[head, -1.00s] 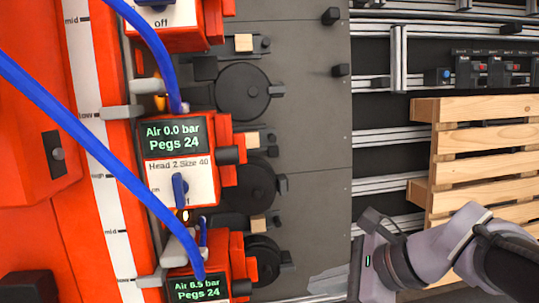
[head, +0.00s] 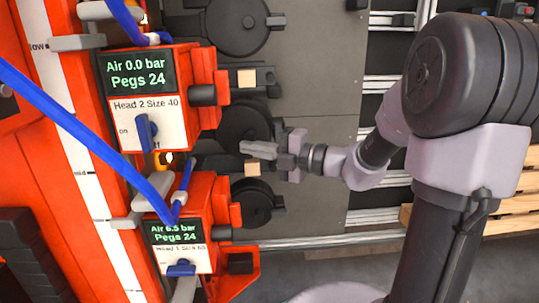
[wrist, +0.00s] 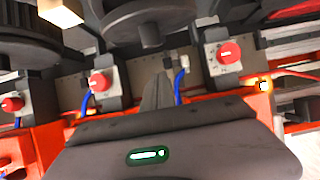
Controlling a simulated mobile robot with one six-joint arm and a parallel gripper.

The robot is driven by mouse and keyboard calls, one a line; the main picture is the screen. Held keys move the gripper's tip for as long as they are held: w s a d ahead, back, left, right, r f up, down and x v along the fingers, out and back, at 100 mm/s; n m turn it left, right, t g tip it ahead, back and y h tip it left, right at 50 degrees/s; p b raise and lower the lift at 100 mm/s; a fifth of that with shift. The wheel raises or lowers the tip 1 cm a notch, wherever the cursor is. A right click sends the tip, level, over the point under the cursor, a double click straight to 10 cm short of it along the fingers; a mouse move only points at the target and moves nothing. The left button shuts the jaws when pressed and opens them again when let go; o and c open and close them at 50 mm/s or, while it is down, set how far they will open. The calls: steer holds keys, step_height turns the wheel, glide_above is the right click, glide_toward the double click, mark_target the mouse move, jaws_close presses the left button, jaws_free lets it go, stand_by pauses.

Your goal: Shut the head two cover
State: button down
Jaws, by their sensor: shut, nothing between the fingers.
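Head two is an orange box (head: 190,122) with a display reading "Air 0.0 bar, Pegs 24" and a label "Head 2 Size 40". Its blue switch (head: 147,132) sits on the white panel. A dark round disc (head: 240,121) on the plate to its right looks like its cover; I cannot tell how far it is open. My gripper (head: 243,150) is shut and empty, pointing left in front of the disc's lower part and hiding some of it. In the wrist view my gripper's finger (wrist: 158,90) stands near a grey bracket; contact is not clear.
The head one box (head: 180,240), reading "Air 6.5 bar", is below, with its own dark disc (head: 255,203). Another disc (head: 236,24) is above. Blue hoses (head: 85,145) cross at the left. A wooden pallet (head: 512,215) is at the right. Red knobs (wrist: 230,52) show in the wrist view.

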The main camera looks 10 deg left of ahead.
mark_target(255, 136)
steer(key=w, duration=0.1)
steer(key=w+f, duration=0.1)
steer(key=w+b, duration=0.1)
steer(key=shift+d+f, duration=0.2)
steer(key=shift+d, duration=0.05)
steer(key=w+p, duration=0.1)
steer(key=w+d+g+p, duration=0.1)
steer(key=w+f+n+y+p, duration=0.1)
steer(key=shift+d+g+p, duration=0.2)
steer(key=shift+g+p, duration=0.1)
steer(key=shift+g, duration=0.1)
steer(key=shift+f, duration=0.25)
steer(key=shift+r, duration=0.1)
